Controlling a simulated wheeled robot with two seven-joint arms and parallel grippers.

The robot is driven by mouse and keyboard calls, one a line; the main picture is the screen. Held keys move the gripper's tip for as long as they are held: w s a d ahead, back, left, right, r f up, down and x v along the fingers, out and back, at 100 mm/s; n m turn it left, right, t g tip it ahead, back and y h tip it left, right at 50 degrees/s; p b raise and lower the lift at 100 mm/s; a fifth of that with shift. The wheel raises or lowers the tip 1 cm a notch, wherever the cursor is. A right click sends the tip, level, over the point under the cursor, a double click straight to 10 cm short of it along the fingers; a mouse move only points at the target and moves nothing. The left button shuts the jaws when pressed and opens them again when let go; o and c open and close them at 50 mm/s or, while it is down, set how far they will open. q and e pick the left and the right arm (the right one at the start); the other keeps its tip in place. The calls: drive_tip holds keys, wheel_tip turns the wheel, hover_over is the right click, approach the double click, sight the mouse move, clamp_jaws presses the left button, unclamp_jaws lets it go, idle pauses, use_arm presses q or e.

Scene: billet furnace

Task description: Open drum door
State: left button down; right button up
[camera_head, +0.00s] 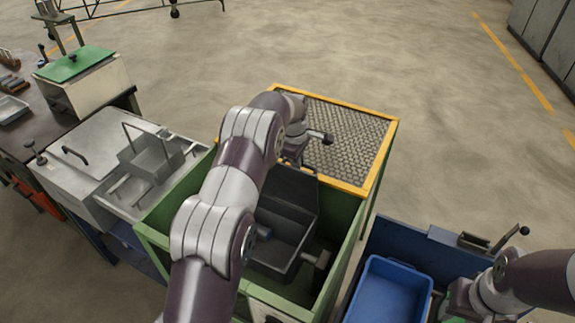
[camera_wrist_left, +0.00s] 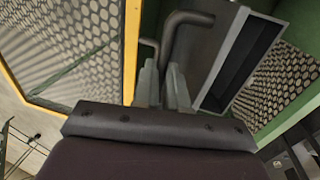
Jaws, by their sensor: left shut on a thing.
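The dark grey drum (camera_head: 268,240) sits inside the open-topped green housing. Its door (camera_head: 290,190) is a dark panel standing up at the drum's far side, with the drum's hollow inside showing in front of it. My left gripper (camera_head: 298,157) is over the door's far side, partly hidden by my wrist. In the left wrist view, my left gripper (camera_wrist_left: 163,82) is shut on the bent dark door handle (camera_wrist_left: 178,30). The dark drum opening (camera_wrist_left: 243,62) shows right of the door panel there. My right arm comes in at the lower right; its jaws cannot be made out.
A yellow-framed mesh cover (camera_head: 345,140) lies beyond the drum. The green housing wall (camera_head: 345,245) surrounds the drum. A blue bin (camera_head: 388,292) stands at right, and a metal box with a wire basket (camera_head: 150,160) at left.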

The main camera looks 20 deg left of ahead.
use_arm(q)
drive_tip(key=shift+w+d+f+p, duration=0.15)
drive_tip(key=shift+w+p, duration=0.15)
drive_tip(key=shift+w, duration=0.3)
drive_tip(key=shift+w+f+p, duration=0.15)
drive_tip(key=shift+w+p, duration=0.15)
drive_tip(key=shift+w, duration=0.3)
drive_tip(key=shift+w+d+f+p, duration=0.15)
drive_tip(key=shift+w+p, duration=0.15)
drive_tip(key=shift+w, duration=0.3)
drive_tip(key=shift+a, duration=0.1)
drive_tip(key=c, duration=1.2)
unclamp_jaws()
drive_tip(key=shift+f, duration=0.1)
drive_tip(key=shift+o, duration=0.2)
drive_tip(key=shift+w, duration=0.2)
wheel_tip(320, 180, up, 13)
drive_tip(key=s+p, duration=0.2)
drive_tip(key=p, duration=0.4)
drive_tip(key=shift+a+f, duration=0.2)
